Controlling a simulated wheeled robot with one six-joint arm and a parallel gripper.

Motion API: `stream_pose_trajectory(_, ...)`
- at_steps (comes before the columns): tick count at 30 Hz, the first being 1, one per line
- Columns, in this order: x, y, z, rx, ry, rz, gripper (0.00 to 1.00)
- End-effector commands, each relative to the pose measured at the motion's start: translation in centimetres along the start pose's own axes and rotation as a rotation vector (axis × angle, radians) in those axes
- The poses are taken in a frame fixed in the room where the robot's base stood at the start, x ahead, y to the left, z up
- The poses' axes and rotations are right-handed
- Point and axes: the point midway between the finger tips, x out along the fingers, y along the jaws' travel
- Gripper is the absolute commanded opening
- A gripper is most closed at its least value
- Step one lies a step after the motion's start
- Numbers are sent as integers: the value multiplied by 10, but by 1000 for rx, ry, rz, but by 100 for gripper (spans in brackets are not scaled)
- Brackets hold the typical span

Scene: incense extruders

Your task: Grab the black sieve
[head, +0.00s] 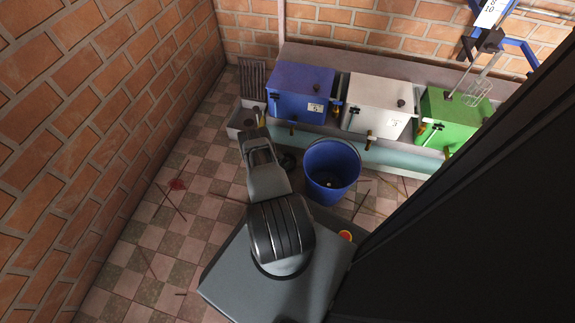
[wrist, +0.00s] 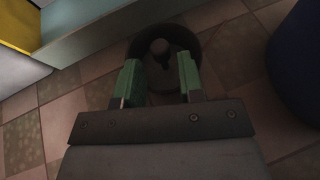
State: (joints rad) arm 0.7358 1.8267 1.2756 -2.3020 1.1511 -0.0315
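A dark round object (wrist: 180,40) with a raised knob at its middle rests on the tiled floor in the wrist view; it looks like the black sieve, but the dim light hides any mesh. A small dark part of it (head: 288,161) shows in the head view between my arm and the blue bucket. My gripper (wrist: 159,75) has two green-padded fingers spread apart. They point toward the near part of the object, with the knob between and just beyond the tips. I cannot tell the height gap. In the head view my arm hides most of the gripper.
A blue bucket (head: 331,172) stands close on the right. Behind are a blue box (head: 297,92), a white box (head: 376,103) and a green box (head: 455,118) on a low bench. Thin sticks lie on the floor. A brick wall (head: 95,120) bounds the left.

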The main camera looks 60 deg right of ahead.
Motion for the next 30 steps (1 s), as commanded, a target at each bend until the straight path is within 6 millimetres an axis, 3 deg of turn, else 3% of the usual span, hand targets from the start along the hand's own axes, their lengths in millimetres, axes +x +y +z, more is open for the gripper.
stream_pose_trajectory(6, 27, 0, -2, 1, -1, -1, 35)
stream_pose_trajectory(17, 32, 0, 1, 0, -1, 0, 34)
stream_pose_trajectory(27, 32, 0, 0, 0, -1, 0, 2)
stream_pose_trajectory(30, 32, 0, 1, 0, -1, 0, 0)
